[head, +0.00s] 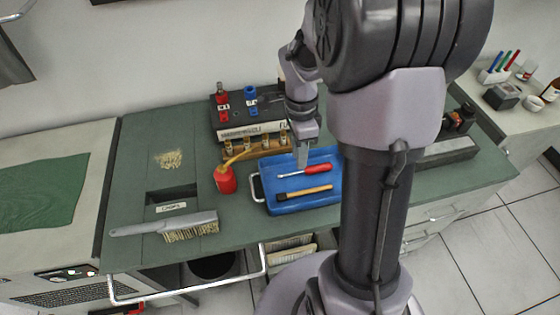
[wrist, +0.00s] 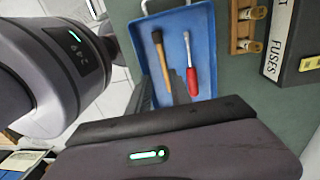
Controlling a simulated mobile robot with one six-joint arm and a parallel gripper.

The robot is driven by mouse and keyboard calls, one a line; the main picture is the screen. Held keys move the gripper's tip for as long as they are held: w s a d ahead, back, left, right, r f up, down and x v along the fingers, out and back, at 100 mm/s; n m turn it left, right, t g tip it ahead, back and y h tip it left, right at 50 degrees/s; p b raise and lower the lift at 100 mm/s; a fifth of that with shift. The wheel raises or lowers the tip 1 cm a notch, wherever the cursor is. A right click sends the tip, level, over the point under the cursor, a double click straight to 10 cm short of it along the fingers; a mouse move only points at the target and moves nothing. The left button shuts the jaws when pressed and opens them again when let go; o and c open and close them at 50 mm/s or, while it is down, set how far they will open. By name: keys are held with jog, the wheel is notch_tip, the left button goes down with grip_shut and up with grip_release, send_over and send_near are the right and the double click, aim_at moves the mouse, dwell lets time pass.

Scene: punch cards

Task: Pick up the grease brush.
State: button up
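The grease brush (head: 305,192) has a slim wooden handle and a dark bristle end. It lies flat in a blue tray (head: 275,169), beside a red-handled screwdriver (head: 305,171). The wrist view also shows the brush (wrist: 161,60), the screwdriver (wrist: 191,65) and the tray (wrist: 205,25). My gripper (head: 302,158) is above the tray's back part, pointing down and apart from the brush. In the wrist view my gripper (wrist: 163,80) shows two fingers with a gap between them, and nothing is held. The brush handle's near end shows beyond this gap.
The green bench (head: 140,150) has free room at left.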

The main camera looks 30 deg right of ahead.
jog(key=b, duration=0.3)
send_over(299, 192)
jog(key=f, duration=0.9)
jog(key=shift+w+f, duration=0.25)
jog(key=shift+f, duration=0.15)
notch_tip(299, 192, down, 5)
jog(key=shift+s+f+b, duration=0.1)
jog(key=shift+b, duration=1.1)
grip_shut()
